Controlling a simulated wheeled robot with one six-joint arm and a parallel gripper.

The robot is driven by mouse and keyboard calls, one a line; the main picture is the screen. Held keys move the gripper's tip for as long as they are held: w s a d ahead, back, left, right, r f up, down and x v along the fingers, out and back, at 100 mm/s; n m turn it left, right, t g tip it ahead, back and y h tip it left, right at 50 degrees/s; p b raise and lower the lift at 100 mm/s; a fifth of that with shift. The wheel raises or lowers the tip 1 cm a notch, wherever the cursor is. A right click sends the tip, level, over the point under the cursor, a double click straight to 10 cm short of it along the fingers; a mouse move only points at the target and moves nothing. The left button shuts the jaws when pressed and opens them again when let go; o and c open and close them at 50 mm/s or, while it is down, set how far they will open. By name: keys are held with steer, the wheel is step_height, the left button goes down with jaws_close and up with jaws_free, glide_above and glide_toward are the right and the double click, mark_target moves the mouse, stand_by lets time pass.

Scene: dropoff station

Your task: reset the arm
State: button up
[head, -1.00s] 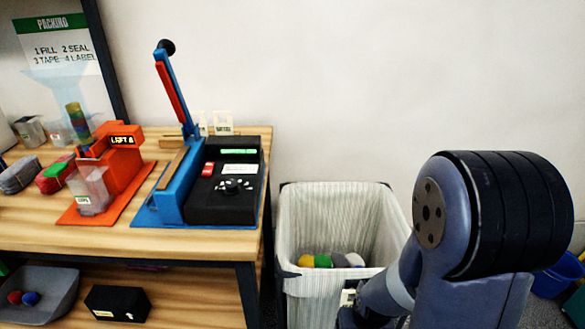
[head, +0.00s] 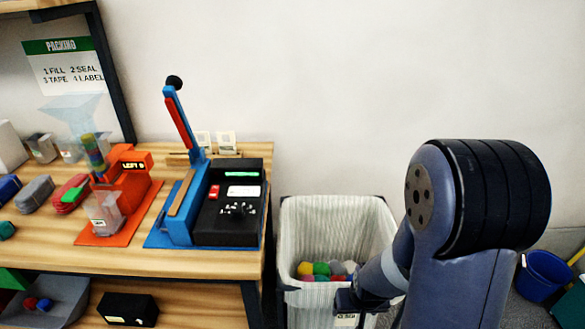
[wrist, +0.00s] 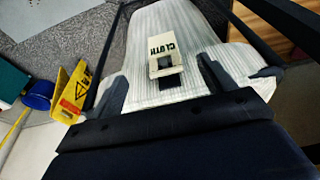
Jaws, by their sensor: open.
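My arm is at the right of the head view, with its big dark joint nearest the camera. It reaches down to the left, and its dark end is at the front rim of a white striped cloth bin (head: 310,222). In the wrist view my gripper (wrist: 160,75) is open, its two dark fingers spread apart with nothing between them that I can see held. Beyond the fingers is the bin's pale side (wrist: 180,25) with a label reading CLOTH (wrist: 163,45).
A wooden bench (head: 120,258) at left carries a blue and black lever sealer (head: 228,215) and an orange dispenser (head: 125,180). Coloured soft items (head: 322,269) lie in the bin. A blue bucket (head: 543,274) stands right; a yellow sign (wrist: 72,92) shows in the wrist view.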

steer(key=shift+w+r+p, duration=0.3)
steer(key=shift+r+p, duration=0.2)
steer(key=shift+r, duration=0.1)
steer(key=shift+w+r+p, duration=0.3)
steer(key=shift+r+p, duration=0.2)
steer(key=shift+r, duration=0.15)
steer(key=shift+w+r+p, duration=0.3)
steer(key=shift+r+p, duration=0.2)
steer(key=shift+r, duration=0.1)
